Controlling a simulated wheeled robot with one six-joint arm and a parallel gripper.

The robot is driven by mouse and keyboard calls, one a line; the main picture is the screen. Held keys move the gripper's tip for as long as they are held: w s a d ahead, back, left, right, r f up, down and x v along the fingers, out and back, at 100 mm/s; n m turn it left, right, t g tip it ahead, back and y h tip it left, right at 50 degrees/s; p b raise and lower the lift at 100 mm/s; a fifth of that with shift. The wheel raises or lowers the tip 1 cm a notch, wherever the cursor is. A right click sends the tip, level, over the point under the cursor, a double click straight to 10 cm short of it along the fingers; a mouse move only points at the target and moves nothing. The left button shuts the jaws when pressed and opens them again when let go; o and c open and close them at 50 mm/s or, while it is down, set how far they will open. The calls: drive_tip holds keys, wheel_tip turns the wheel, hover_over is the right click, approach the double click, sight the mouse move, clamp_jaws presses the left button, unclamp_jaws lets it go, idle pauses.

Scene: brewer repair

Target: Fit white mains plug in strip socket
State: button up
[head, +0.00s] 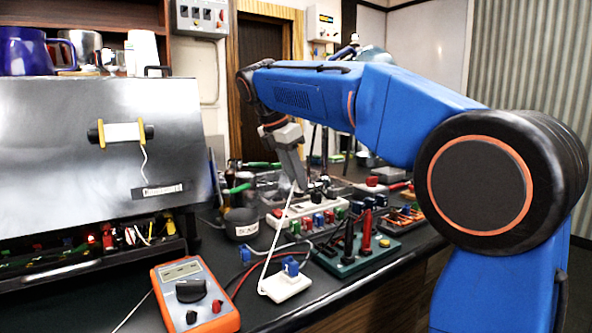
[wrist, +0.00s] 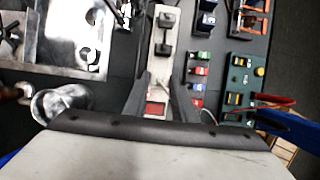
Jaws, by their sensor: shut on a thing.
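My gripper (head: 297,186) points down over the far part of the white power strip (head: 302,210) on the dark bench. In the wrist view my gripper (wrist: 160,88) has its fingers on either side of a small pale thing, taken as the white mains plug, which hardly stands out from the strip. A white cord (head: 276,236) runs from the fingertips down to a white block (head: 286,287) at the front. The strip (wrist: 162,62) shows black plugs along it and a red switch (wrist: 155,109) at the near end. Whether the plug touches a socket is hidden.
A green board with red and black posts (head: 366,232) is right of the strip. A large steel brewer (head: 100,150) stands left. Small coloured connectors crowd the strip's right side.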

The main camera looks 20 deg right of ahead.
sight(295, 189)
drive_tip(key=shift+f, duration=1.1)
drive_tip(key=shift+f, duration=0.8)
idle(1.6)
drive_tip(key=o, duration=1.1)
drive_tip(key=v, duration=1.7)
drive_tip(key=shift+a+r, duration=0.15)
drive_tip(key=shift+r, duration=0.05)
drive_tip(key=shift+s, duration=0.1)
